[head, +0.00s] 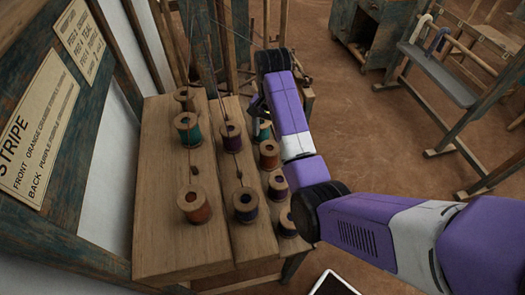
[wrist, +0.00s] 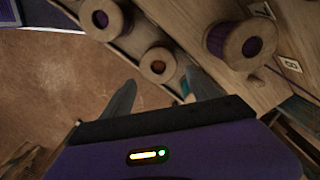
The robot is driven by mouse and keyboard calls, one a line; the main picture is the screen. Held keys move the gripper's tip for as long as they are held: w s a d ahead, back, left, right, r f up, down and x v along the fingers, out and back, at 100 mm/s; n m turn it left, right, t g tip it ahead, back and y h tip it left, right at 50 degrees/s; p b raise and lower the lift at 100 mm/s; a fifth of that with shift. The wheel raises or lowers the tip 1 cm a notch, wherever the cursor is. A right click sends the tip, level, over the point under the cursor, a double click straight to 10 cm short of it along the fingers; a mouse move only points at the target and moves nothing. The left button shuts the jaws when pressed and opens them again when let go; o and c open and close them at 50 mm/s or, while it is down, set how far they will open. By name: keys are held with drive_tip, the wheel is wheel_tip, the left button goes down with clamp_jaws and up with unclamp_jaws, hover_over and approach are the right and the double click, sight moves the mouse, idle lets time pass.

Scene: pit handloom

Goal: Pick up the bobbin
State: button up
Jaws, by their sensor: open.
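Several wooden bobbins wound with coloured thread stand on a stepped wooden rack (head: 160,220). In the head view, a teal bobbin (head: 262,131) and an orange bobbin (head: 268,154) stand on the lower right step, closest to my gripper (head: 260,108). My gripper is open and empty, at the rack's far right side; my arm partly hides it. In the wrist view, my gripper (wrist: 161,78) has its two fingers apart. A bobbin (wrist: 159,64) shows just beyond the fingertips, between them. A bit of teal shows beside the right finger, mostly hidden.
Other bobbins stand close by: green (head: 187,130), purple (head: 231,137), rust (head: 194,205) and dark blue (head: 245,205). Thin threads rise from the rack. A grey bench (head: 440,75) stands at right; the brown floor between is clear.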

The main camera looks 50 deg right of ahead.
sight(270, 143)
wheel_tip(270, 143, down, 5)
drive_tip(key=b, duration=0.3)
drive_tip(key=shift+r, duration=0.1)
drive_tip(key=shift+s+a+f+p, duration=0.1)
drive_tip(key=shift+f+p, duration=0.4)
drive_tip(key=shift+f, duration=1.25)
drive_tip(key=shift+s+a+f+p, duration=0.1)
drive_tip(key=shift+f+p, duration=0.35)
drive_tip(key=shift+f, duration=1.3)
drive_tip(key=shift+c, duration=0.4)
drive_tip(key=c, duration=1)
drive_tip(key=shift+r, duration=0.15)
